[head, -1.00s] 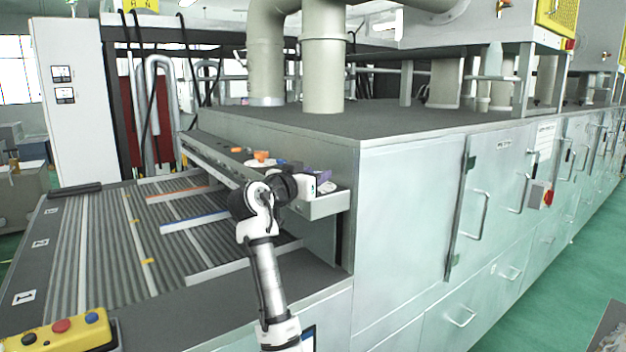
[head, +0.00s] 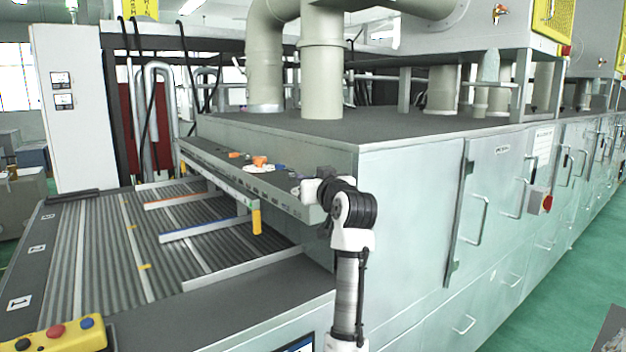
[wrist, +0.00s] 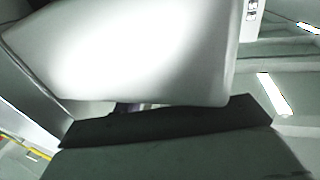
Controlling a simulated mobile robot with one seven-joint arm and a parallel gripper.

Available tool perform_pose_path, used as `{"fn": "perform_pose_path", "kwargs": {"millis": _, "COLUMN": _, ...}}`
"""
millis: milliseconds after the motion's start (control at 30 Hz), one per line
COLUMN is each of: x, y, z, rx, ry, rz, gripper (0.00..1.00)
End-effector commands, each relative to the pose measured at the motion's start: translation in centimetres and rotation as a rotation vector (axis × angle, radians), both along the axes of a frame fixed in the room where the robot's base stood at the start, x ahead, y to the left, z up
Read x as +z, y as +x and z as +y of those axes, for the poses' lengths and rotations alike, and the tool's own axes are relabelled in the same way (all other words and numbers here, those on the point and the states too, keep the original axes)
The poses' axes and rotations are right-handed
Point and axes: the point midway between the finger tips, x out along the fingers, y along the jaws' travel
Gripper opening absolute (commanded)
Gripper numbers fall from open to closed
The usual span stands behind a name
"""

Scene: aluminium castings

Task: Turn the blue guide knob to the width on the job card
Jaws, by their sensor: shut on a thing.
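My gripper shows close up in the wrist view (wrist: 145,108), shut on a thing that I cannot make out. A pale, brightly lit surface and a dark bar fill most of that view. In the head view my arm stands at the right end of the grey ledge (head: 225,178), and its end is partly hidden by its own links. A blue guide rail (head: 205,229) lies along the ribbed conveyor, to the left of the arm. I cannot make out the blue knob or any width reading. A white sheet (head: 542,142) hangs on the machine's door, its text too small to read.
Orange parts (head: 260,161) and other small items lie on the ledge. A yellow button box (head: 58,335) sits at front left. The big machine cabinet (head: 405,200) stands close to the right of my arm.

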Motion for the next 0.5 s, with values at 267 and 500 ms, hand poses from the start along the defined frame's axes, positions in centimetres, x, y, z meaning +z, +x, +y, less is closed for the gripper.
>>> {"fn": "perform_pose_path", "kwargs": {"millis": 267, "x": 0.04, "y": 0.08, "z": -0.24, "rx": 0.170, "ry": 0.001, "rz": 0.002, "gripper": 0.18}}
{"fn": "perform_pose_path", "kwargs": {"millis": 500, "x": 0.01, "y": 0.10, "z": -0.16, "rx": 0.246, "ry": 0.000, "rz": 0.001, "gripper": 0.18}}
